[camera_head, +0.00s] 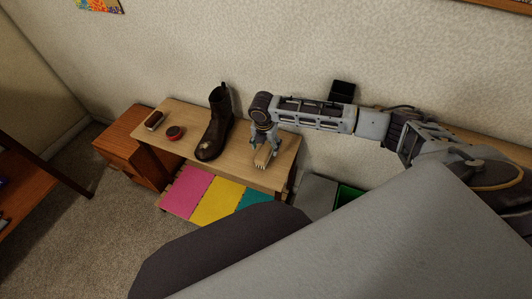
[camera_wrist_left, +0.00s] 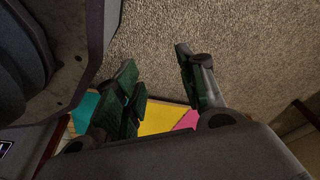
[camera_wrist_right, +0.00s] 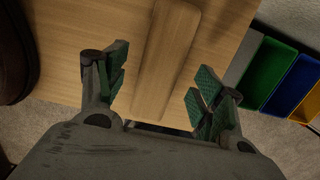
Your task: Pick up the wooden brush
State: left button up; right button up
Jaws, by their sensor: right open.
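The wooden brush (camera_head: 263,157) is a pale block lying on the wooden table (camera_head: 285,148), near its right end. In the right wrist view the brush (camera_wrist_right: 164,55) is a long tan bar with rounded edges. My right gripper (camera_head: 264,144) is above the brush, pointing down. In its wrist view the right gripper (camera_wrist_right: 158,92) is open, with a finger on each side of the brush's line and clear gaps. My left gripper (camera_wrist_left: 160,75) is open and empty over the floor. It is not visible in the head view.
A dark boot (camera_head: 216,128) stands left of the brush. A red tin (camera_head: 175,132) and a dark brown brush (camera_head: 154,120) lie farther left. Coloured mats (camera_head: 216,201) are below the table front. Coloured bins (camera_wrist_right: 258,72) stand beside the table. The wall (camera_head: 200,50) is close behind.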

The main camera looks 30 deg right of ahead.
aim_at(266, 148)
pick_arm(q)
jog(key=shift+w+d+r, duration=0.15)
jog(key=shift+d+r, duration=0.4)
pick_arm(e)
jog(key=shift+w+d+f, duration=0.1)
jog(key=shift+f, duration=1.15)
jog(key=shift+c, duration=0.2)
jog(key=c, duration=1.1)
jog(key=shift+r, duration=0.15)
jog(key=shift+r, duration=0.95)
pick_arm(q)
jog(key=shift+s+a+f+p, duration=0.25)
jog(key=shift+s+a+f, duration=0.25)
jog(key=shift+f, duration=0.15)
jog(key=shift+s+a+f+p, duration=0.35)
jog(key=shift+s+f, duration=0.15)
jog(key=shift+f, duration=0.2)
jog(key=shift+s+a+f+p, duration=0.2)
jog(key=shift+s+a+f, duration=0.3)
jog(key=shift+f, duration=0.15)
pick_arm(e)
jog(key=shift+r, duration=3.95)
